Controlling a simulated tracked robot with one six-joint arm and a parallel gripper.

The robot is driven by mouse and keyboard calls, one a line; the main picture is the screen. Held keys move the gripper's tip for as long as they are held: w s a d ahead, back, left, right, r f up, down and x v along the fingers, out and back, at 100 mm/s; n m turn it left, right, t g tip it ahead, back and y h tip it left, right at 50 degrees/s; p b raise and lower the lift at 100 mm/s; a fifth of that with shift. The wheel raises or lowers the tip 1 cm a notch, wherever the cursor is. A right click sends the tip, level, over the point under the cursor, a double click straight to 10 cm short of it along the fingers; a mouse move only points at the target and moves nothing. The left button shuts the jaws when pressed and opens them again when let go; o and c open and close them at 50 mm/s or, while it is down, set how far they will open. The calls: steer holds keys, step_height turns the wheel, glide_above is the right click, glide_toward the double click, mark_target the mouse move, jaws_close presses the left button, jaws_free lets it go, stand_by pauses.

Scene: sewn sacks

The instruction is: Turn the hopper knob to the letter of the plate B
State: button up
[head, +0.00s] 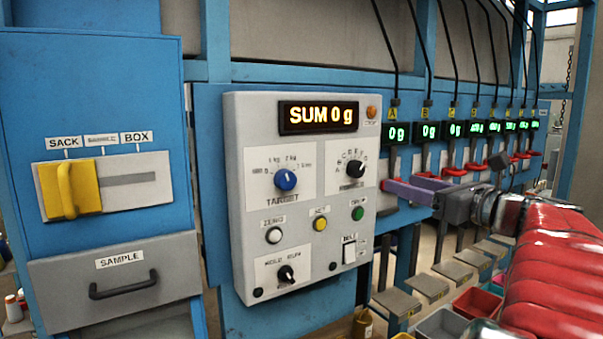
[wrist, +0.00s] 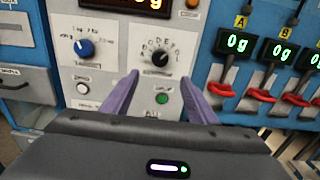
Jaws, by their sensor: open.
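The hopper knob (head: 356,171) is black, with a ring of letters around it, at the upper right of the grey control panel (head: 240,215). It also shows in the wrist view (wrist: 158,58), and I cannot tell surely which letter it points to. My gripper (head: 388,189) has purple fingers and is open and empty. In the wrist view the fingers (wrist: 162,72) stand to either side of and below the knob, apart from it. The yellow plate B (head: 425,113) is above the second green display; it also shows in the wrist view (wrist: 284,33).
A blue TARGET knob (head: 285,179) sits left of the hopper knob. White, yellow and green (head: 358,213) buttons and a lower black knob (head: 286,273) are below. Red levers (head: 455,172) hang under the displays at right. The SUM display (head: 318,116) reads 0 g.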

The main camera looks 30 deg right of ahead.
mark_target(360, 172)
stand_by(0.3)
steer(key=w, duration=1.3)
steer(key=shift+w+a, duration=0.2)
steer(key=shift+w, duration=0.2)
steer(key=shift+c, duration=0.5)
steer(key=c, duration=1)
